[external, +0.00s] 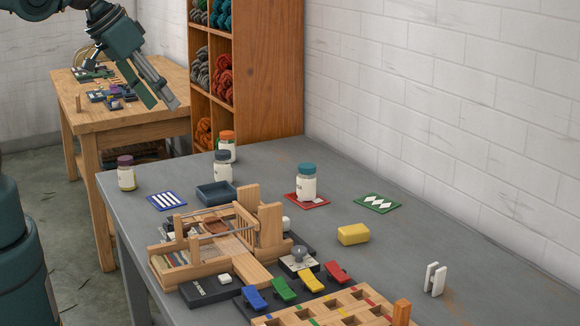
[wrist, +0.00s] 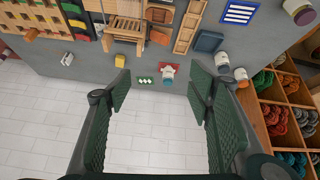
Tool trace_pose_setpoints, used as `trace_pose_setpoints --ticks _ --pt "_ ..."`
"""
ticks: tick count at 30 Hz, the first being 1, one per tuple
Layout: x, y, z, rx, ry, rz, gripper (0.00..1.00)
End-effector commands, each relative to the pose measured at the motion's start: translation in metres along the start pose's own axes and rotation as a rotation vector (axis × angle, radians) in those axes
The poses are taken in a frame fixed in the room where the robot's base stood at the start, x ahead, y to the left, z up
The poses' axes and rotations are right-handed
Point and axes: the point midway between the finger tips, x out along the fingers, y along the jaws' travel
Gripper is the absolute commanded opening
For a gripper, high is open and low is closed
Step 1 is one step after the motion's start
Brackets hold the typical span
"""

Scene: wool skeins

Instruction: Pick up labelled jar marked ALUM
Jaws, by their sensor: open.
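Several white jars stand on the grey table. A teal-lidded jar (external: 308,187) stands on a red card (external: 293,199). A purple-lidded jar (external: 127,177) is at the left edge, and a grey-lidded jar (external: 222,173) and an orange-lidded jar (external: 228,152) stand at the far end. The label text is too small to read, so I cannot tell which is ALUM. My gripper (external: 163,101) is open and empty, high above the far end. In the wrist view, the teal-lidded jar (wrist: 167,77) appears between the fingers (wrist: 160,92), apart from them.
A wooden loom (external: 205,262), a blue tray (external: 216,192), a yellow block (external: 353,234) and coloured levers (external: 284,289) crowd the near table. A green card (external: 378,202) lies near the wall. A shelf of wool (external: 265,75) stands behind the table. The space around the teal-lidded jar is mostly clear.

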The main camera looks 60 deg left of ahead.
Motion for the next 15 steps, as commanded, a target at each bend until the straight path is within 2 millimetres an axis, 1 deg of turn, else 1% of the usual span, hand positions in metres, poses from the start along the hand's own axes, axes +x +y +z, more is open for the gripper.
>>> trace_pose_setpoints --ticks 3,15 --pt "0.007 -0.007 -0.015 -0.060 -0.023 -0.013 0.52" --pt "0.038 -0.032 -0.056 -0.270 -0.096 -0.058 0.52"
